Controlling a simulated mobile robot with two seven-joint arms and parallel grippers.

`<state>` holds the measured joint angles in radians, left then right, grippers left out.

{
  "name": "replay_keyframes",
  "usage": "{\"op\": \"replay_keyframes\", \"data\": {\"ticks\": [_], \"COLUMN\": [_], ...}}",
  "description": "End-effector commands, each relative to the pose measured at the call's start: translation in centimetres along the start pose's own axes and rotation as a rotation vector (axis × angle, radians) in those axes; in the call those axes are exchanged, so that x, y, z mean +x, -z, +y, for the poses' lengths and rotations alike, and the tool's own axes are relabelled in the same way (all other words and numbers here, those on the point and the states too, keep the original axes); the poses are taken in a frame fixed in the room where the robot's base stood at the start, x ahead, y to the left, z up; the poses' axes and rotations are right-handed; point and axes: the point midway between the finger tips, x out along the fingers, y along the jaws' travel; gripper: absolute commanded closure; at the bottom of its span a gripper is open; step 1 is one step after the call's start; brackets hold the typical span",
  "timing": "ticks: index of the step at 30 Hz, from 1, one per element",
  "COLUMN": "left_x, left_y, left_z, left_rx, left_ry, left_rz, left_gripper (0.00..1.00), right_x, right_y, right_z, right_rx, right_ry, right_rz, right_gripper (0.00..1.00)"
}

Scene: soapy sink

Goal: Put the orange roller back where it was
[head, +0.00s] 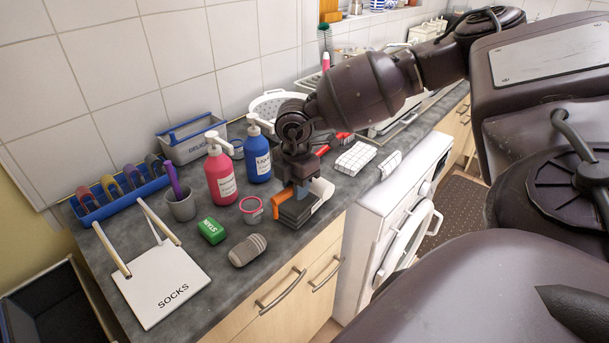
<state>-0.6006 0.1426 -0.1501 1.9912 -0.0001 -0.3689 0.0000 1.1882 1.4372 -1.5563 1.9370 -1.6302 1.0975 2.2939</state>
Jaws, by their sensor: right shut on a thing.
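My right gripper (303,188) points down over the front edge of the counter and is shut on the orange roller (281,206). The roller's orange part shows to the left of the fingers. A white rounded piece (322,189) shows to the right of the fingers; I cannot tell for sure that it belongs to the roller. A dark grey block-like thing (297,212) shows right below the gripper. I cannot tell whether the roller touches it. My fingers hide the middle of the roller. My left gripper is not in view.
Left of the gripper stand a pink-rimmed cup (251,210), a red bottle (220,178) and a blue bottle (258,158). A green block (211,231), a grey brush-like thing (248,250) and a white "SOCKS" board (163,283) lie on the counter (222,275). A checked cloth (355,158) lies right.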

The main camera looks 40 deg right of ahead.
Motion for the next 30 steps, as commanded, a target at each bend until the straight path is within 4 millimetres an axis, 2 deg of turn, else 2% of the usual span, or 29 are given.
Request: {"op": "replay_keyframes", "data": {"ticks": [1, 6, 20, 24, 30], "left_x": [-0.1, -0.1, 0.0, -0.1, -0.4], "left_y": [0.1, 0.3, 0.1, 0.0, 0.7], "left_z": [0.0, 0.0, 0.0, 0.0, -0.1], "left_rx": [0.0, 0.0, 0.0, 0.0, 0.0], "left_ry": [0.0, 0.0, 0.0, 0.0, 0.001], "left_rz": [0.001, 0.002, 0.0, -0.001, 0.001], "left_gripper": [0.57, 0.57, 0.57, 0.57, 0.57], "right_x": [-0.1, -0.1, 0.1, 2.7, 5.4], "right_y": [0.2, 0.3, 0.7, 0.6, 0.6], "right_z": [1.3, 4.6, 12.8, 12.8, 12.9], "right_rx": [-0.001, 0.0, 0.0, -0.001, 0.0], "right_ry": [-0.002, -0.001, 0.0, 0.004, 0.002], "right_rz": [0.0, -0.001, 0.0, 0.0, 0.0], "right_gripper": [0.96, 0.96, 0.96, 0.96, 0.96]}}
